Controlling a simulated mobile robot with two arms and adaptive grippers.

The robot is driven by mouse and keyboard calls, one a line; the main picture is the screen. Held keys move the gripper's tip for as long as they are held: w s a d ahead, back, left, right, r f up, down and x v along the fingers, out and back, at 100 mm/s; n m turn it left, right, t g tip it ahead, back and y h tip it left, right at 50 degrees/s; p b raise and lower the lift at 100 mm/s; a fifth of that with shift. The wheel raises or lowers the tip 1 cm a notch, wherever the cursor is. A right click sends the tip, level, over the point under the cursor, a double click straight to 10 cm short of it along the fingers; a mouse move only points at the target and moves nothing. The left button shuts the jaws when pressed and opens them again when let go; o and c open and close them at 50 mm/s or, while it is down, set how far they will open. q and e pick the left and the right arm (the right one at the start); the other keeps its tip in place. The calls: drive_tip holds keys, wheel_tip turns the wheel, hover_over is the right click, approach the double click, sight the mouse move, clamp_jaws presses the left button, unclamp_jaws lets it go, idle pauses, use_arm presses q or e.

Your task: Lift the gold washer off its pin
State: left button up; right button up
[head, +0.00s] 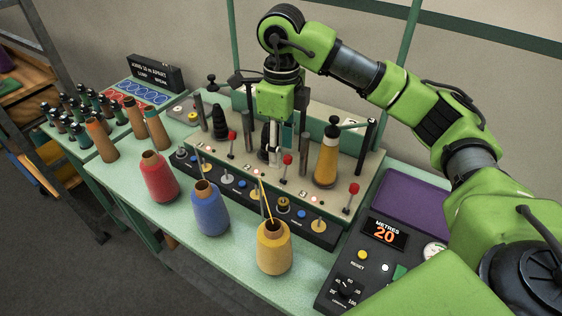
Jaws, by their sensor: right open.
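A dark strip (238,190) along the front of the winding machine carries a row of small discs on short upright pins. A gold washer (319,226) lies at the strip's right part, behind and right of the yellow cone. Other gold-toned round parts sit further left on the strip; at this size I cannot tell them clearly apart. My right gripper (273,150) hangs pointing down over the machine's middle, behind and left of that washer and apart from it. It is open, with nothing seen held; its fingertips are partly lost against the machine parts. My left gripper is not in view.
Red (159,178), blue (209,209) and yellow (273,246) thread cones stand in front. A gold bobbin (327,160), several red-knobbed levers and dark posts rise near the gripper. A counter box (384,234) reading 20 and a purple mat (410,205) lie at right.

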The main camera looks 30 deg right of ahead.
use_arm(q)
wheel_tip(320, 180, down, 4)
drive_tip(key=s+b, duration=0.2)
drive_tip(key=b, duration=0.1)
use_arm(e)
wheel_tip(320, 180, down, 17)
drive_tip(key=p, duration=0.3)
drive_tip(key=shift+w+f, duration=0.1)
drive_tip(key=shift+w, duration=0.05)
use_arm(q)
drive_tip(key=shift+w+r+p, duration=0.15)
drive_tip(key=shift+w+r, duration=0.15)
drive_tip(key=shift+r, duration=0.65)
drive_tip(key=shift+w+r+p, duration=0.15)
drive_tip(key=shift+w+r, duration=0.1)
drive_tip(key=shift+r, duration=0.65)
use_arm(e)
drive_tip(key=shift+d+f, duration=0.1)
drive_tip(key=shift+f, duration=0.45)
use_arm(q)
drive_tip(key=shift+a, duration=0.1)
use_arm(e)
clamp_jaws()
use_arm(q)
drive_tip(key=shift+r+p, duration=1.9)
use_arm(e)
wheel_tip(320, 180, up, 8)
drive_tip(key=shift+f, duration=0.25)
